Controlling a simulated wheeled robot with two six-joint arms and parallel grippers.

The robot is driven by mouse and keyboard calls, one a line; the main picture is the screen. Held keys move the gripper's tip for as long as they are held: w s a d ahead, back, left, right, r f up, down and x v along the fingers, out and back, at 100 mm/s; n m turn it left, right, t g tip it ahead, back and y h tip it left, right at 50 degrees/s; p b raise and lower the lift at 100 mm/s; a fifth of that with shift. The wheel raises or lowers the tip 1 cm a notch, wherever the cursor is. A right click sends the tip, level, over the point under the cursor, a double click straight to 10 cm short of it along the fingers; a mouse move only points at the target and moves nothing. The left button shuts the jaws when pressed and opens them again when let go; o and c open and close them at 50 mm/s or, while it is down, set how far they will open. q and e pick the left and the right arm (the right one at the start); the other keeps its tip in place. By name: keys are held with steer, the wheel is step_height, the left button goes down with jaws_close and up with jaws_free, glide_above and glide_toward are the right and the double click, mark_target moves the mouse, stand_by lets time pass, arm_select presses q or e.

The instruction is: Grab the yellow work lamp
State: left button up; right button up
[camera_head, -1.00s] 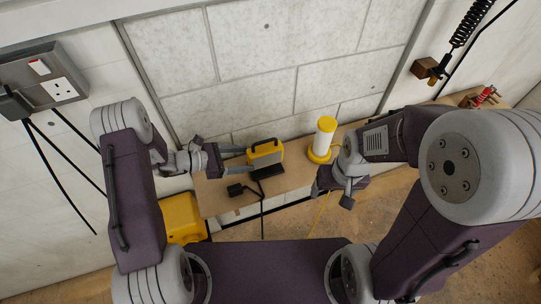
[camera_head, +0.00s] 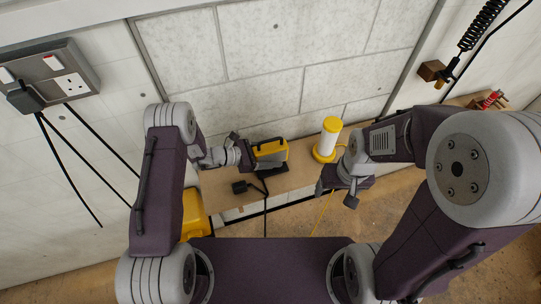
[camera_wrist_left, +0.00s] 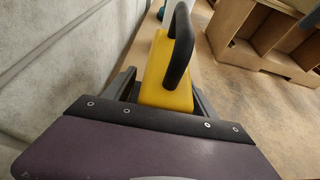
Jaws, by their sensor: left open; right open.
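The yellow work lamp (camera_head: 271,149) is a yellow box with a black carrying handle, standing on a narrow wooden bench (camera_head: 226,198) against the wall. In the left wrist view the yellow work lamp (camera_wrist_left: 166,80) lies ahead, with its black handle (camera_wrist_left: 180,45) arching towards the camera. My left gripper (camera_head: 250,153) is open at the lamp's left side. In the left wrist view its fingers (camera_wrist_left: 160,95) show on either side of the lamp's near end; whether they touch it I cannot tell. My right gripper (camera_head: 337,192) is open and empty in front of the bench.
A white cylinder with yellow top and base (camera_head: 328,139) stands right of the lamp on the bench. A black adapter (camera_head: 241,187) with a cable lies in front of the lamp. A yellow case (camera_head: 195,216) sits low at left. Wall sockets (camera_head: 66,75) hold dangling cables.

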mark_target(264, 148)
arm_select(q)
jaws_close()
steer(key=shift+r, duration=0.1)
steer(key=shift+r, duration=0.65)
step_height(264, 148, up, 3)
steer(key=shift+f, duration=0.15)
steer(key=s+d+r, duration=0.5)
steer(key=d+r, duration=0.2)
steer(key=d, duration=0.3)
steer(key=shift+s+d+b, duration=0.15)
steer(key=shift+s+b, duration=0.1)
steer(key=shift+b, duration=0.1)
